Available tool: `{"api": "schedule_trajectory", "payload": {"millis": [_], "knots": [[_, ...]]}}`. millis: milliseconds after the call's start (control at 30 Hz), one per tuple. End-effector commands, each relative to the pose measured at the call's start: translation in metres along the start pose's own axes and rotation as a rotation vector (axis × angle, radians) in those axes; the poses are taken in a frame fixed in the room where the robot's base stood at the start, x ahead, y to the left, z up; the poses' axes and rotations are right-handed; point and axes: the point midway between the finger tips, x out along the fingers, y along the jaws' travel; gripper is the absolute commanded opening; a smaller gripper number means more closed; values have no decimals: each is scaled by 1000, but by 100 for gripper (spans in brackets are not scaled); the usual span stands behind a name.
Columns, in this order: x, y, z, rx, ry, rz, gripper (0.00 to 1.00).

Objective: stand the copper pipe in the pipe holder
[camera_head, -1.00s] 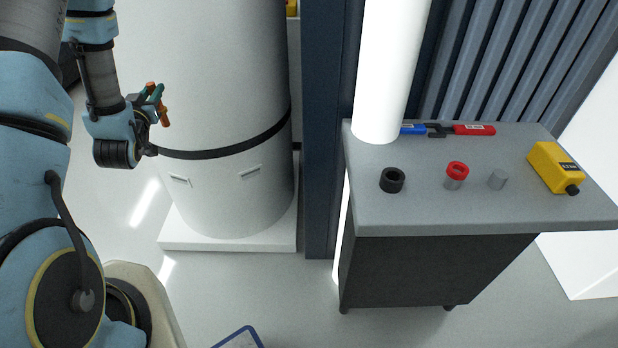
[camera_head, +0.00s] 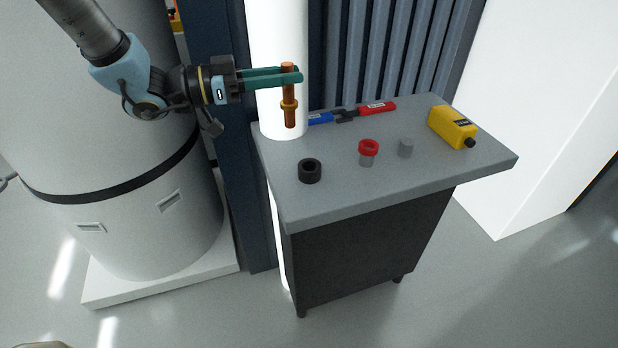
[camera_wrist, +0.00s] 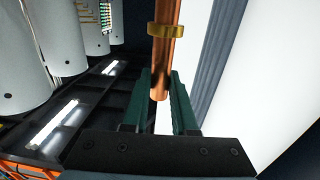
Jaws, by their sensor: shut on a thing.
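The copper pipe (camera_head: 289,92) hangs upright in the head view, with a brass-coloured ring around its lower part. My gripper (camera_head: 290,76) comes in from the left with its green fingers shut on the pipe's upper part. The pipe appears against the white column at the bench's left end, and its lower end looks clear of the bench top. In the wrist view the pipe (camera_wrist: 161,75) runs between the fingers. A black open-topped ring-shaped cup (camera_head: 310,172), which looks like the pipe holder, stands empty on the bench, below and slightly right of the pipe.
A white column (camera_head: 278,40) rises at the back left. The bench's front strip is clear.

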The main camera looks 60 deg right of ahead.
Motion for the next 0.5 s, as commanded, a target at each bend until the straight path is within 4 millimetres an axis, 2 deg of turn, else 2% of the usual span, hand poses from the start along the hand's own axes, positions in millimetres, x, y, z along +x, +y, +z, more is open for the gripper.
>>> {"api": "schedule_trajectory", "payload": {"millis": [100,200,267,500], "knots": [[21,30,-4,1,1,121,0],[29,44,-5,-2,0,178,0],[31,48,0,-5,0,193,0],[31,49,39,-7,0,197,0]]}}
